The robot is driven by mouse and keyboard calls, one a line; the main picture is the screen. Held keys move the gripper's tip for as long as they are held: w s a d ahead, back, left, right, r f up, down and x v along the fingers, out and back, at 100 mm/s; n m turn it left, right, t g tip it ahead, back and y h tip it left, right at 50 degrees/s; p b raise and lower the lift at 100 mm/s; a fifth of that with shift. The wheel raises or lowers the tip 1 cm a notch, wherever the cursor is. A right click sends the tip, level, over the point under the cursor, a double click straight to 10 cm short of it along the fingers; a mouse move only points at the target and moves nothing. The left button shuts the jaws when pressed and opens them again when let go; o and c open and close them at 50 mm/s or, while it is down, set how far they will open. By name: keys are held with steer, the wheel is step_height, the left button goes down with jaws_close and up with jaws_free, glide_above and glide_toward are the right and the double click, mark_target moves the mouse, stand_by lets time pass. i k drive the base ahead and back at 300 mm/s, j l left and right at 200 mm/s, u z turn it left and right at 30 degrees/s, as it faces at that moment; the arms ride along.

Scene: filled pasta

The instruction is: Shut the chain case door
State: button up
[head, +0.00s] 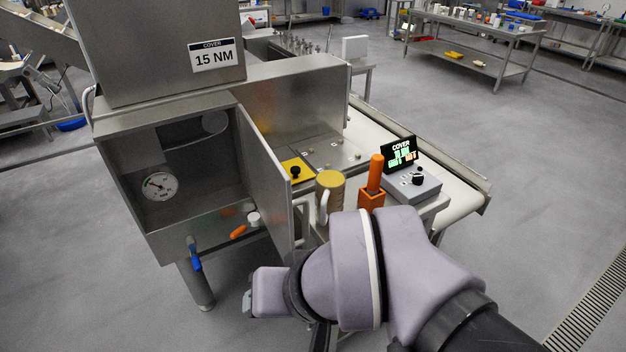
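The chain case (122,200) is a steel box at the left of the machine. The chain case door (266,175) is a steel panel at the right side of the opening, swung outward and standing well open. My arm reaches in from the lower right, in front of the machine. What shows of my gripper (247,302) is a small grey part at the arm's left end, below and left of the door's lower edge. Its fingers are mostly hidden, and I cannot tell whether it touches the door.
Right of the door are a tan mug-like container (329,190), an orange tool in a holder (373,180) and a display (399,154). The floor in front is clear.

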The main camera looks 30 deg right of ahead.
mark_target(271, 186)
steer(key=k+l+u, duration=0.15)
steer(key=l, duration=0.2)
steer(key=k+l+u, duration=0.1)
steer(key=l, duration=0.3)
steer(key=k+l+u, duration=0.15)
steer(key=l, duration=0.2)
steer(key=k+l+u, duration=0.1)
steer(key=i+z, duration=0.45)
steer(key=i, duration=0.25)
